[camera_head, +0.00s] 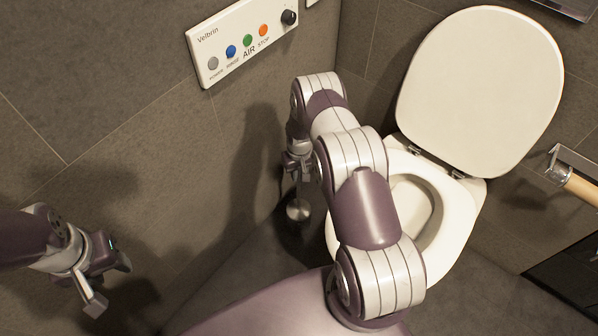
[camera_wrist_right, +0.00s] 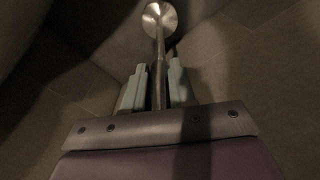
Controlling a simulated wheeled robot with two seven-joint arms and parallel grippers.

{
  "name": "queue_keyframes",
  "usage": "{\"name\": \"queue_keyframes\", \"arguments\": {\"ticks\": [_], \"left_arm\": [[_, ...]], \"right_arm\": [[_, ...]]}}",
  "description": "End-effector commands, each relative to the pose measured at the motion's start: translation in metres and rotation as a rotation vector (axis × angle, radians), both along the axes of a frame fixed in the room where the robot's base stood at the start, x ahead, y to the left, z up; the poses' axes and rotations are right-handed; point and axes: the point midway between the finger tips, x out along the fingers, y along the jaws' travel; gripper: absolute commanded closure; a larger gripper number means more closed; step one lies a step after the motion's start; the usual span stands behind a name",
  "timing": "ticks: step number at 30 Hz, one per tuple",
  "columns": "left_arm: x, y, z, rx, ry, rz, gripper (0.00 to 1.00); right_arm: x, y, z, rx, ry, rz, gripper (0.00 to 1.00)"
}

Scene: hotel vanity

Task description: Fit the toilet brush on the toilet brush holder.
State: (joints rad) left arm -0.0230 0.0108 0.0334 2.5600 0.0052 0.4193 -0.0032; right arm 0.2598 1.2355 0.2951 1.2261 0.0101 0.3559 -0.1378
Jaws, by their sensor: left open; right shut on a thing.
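The toilet brush has a thin metal handle (camera_wrist_right: 158,60) with a round metal disc (camera_wrist_right: 160,18) at its far end. My right gripper (camera_wrist_right: 158,86) is shut on the handle, one finger on each side. In the head view my right gripper (camera_head: 297,168) is by the wall left of the toilet, and the disc (camera_head: 298,210) hangs below it. The brush's bristles are not visible. Below the disc is a dark area where I cannot tell the toilet brush holder from shadow. My left gripper (camera_head: 110,283) is open and empty at the lower left.
The white toilet (camera_head: 455,235) with its raised lid (camera_head: 480,90) stands right of my right arm. A wall control panel (camera_head: 243,42) is above my right gripper. A paper roll holder (camera_head: 572,178) is at the right.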

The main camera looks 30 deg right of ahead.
Motion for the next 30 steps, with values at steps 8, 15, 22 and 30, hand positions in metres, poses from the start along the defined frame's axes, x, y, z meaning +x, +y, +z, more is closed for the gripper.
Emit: {"name": "queue_keyframes", "arguments": {"ticks": [8,15,22,30], "left_arm": [[0.0,0.0,-0.001,0.0,0.0,0.0,0.54],[0.0,0.0,0.0,0.0,0.0,0.0,0.54],[0.0,0.0,0.01,0.0,0.0,0.0,0.54],[0.0,0.0,0.031,0.0,0.0,0.0,0.54]], "right_arm": [[-0.002,0.0,-0.003,0.0,0.003,0.0,0.59],[-0.001,0.0,-0.002,0.0,0.002,0.0,0.45],[-0.001,0.0,0.022,0.0,0.001,0.0,0.45],[-0.003,0.001,0.095,0.0,0.001,0.0,0.45]]}}
